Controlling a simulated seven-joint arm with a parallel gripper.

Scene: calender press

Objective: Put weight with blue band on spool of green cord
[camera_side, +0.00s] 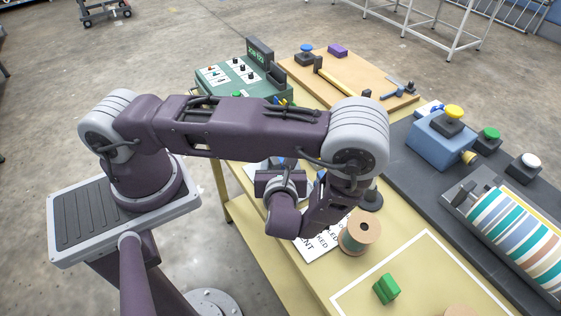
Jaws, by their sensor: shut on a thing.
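The spool of green cord (360,234) stands upright on the yellow table, with pale wooden flanges, just right of my wrist. My gripper (285,162) is left of the spool, behind my wrist, which hides most of its fingers. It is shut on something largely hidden. A small blue patch shows there, which fits the weight with blue band (290,162), but its shape is unclear. The held thing is apart from the spool. A dark round-based object (372,200) stands just behind the spool, partly covered by my arm.
A green block (386,288) lies inside a white outline in front. A roller with striped cloth (515,235) and buttons are at the right. A green control panel (240,75) and a board with a hammer (340,83) stand behind. Printed sheets (318,246) lie beside the spool.

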